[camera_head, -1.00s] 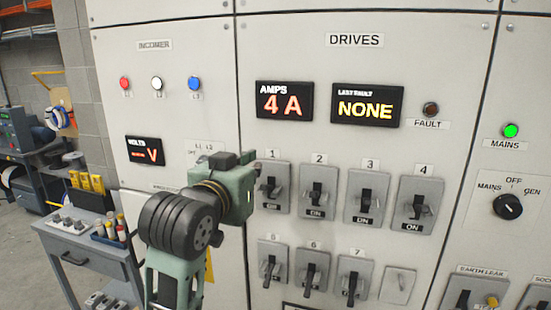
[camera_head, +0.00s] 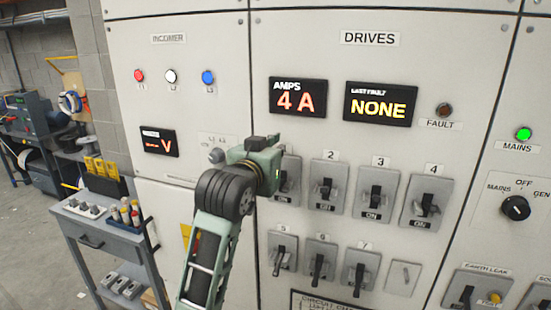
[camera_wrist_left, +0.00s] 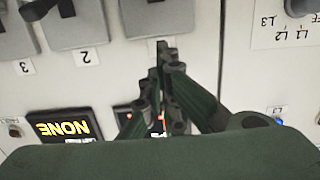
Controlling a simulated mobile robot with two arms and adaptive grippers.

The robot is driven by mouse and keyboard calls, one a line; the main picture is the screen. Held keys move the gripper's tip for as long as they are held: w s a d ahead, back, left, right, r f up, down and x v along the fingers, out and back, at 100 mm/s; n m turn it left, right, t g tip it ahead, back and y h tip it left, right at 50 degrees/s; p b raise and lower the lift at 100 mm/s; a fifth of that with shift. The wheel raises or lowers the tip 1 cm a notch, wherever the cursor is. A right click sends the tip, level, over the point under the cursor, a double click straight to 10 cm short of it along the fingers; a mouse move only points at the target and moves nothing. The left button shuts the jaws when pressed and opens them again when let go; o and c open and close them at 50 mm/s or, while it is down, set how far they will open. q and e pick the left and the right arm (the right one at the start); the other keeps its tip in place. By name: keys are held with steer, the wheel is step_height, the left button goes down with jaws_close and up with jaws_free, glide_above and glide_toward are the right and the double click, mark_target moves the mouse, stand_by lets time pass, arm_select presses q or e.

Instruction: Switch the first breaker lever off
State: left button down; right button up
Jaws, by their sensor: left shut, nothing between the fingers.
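The first breaker (camera_head: 289,186) is a grey plate at the upper left of the breaker rows. My left gripper (camera_head: 268,150) is in front of its upper left part and hides its number. The position of its lever cannot be made out. In the left wrist view, which is upside down, my left gripper's fingers (camera_wrist_left: 163,48) are shut with nothing between them. Part of a grey plate (camera_wrist_left: 150,8) shows beyond the fingertips at the top edge. My right gripper is not in view.
Breakers 2 (camera_head: 328,188), 3 (camera_head: 374,192) and 4 (camera_head: 428,200) stand to the right; a second row is below. The AMPS display (camera_head: 298,97) reads 4 A. A small grey table (camera_head: 92,242) stands at the left, with free floor beyond.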

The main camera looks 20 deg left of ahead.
arm_select(q)
step_height(320, 180, down, 2)
steer(key=shift+w+f+p, duration=0.15)
steer(key=shift+f+p, duration=0.05)
steer(key=shift+p, duration=0.45)
steer(key=shift+s+f, duration=0.45)
steer(key=shift+f, duration=0.2)
